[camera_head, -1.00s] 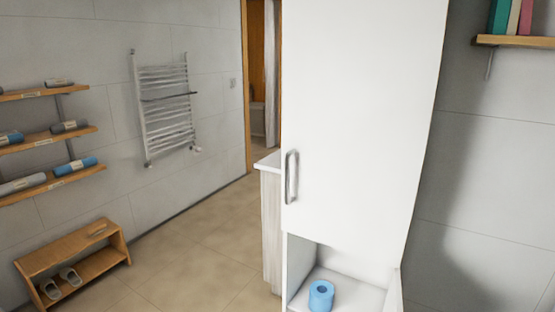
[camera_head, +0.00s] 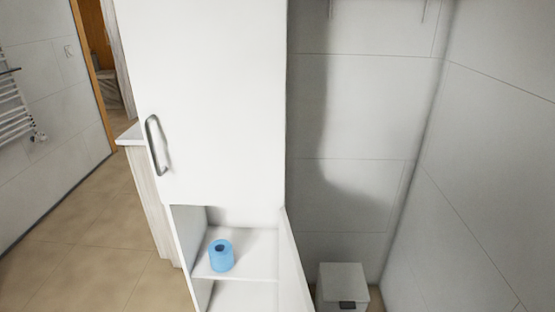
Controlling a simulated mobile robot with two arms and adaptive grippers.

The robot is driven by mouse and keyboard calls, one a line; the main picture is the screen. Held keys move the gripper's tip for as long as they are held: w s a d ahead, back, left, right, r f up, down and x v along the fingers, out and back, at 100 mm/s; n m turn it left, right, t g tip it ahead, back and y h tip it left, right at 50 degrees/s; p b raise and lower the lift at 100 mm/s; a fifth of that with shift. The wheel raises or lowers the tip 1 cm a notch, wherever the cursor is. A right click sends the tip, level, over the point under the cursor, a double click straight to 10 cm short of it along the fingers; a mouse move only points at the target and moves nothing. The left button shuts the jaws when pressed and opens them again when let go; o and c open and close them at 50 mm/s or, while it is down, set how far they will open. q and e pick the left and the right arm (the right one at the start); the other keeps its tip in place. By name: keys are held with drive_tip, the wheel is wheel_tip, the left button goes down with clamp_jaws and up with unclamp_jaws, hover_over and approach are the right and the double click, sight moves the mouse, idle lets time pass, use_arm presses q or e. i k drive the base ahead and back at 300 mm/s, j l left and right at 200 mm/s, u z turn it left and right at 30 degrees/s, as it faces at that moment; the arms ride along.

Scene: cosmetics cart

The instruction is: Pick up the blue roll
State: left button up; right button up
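The blue roll (camera_head: 221,257) stands upright on a white shelf (camera_head: 258,262) in the open lower part of a tall white cabinet (camera_head: 215,90). Its top hole faces up, and it sits near the shelf's front left. No gripper shows in the head view, so I cannot see either one relative to the roll.
The cabinet's upper door is shut and has a metal handle (camera_head: 156,146). A white panel (camera_head: 292,262) stands at the right of the open part. A white lidded bin (camera_head: 342,286) stands in the right corner. Tiled floor (camera_head: 90,240) lies free at the left.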

sight(221, 256)
drive_tip(key=j+z, duration=0.35)
drive_tip(key=j, duration=0.4)
drive_tip(key=j+z, duration=0.3)
drive_tip(key=j, duration=0.45)
drive_tip(key=k+j+z, duration=0.15)
drive_tip(key=j+z, duration=0.2)
drive_tip(key=j, duration=0.4)
drive_tip(key=k+j, duration=0.1)
drive_tip(key=j, duration=0.35)
drive_tip(key=k+j, duration=0.1)
drive_tip(key=j, duration=0.8)
drive_tip(key=k, duration=0.05)
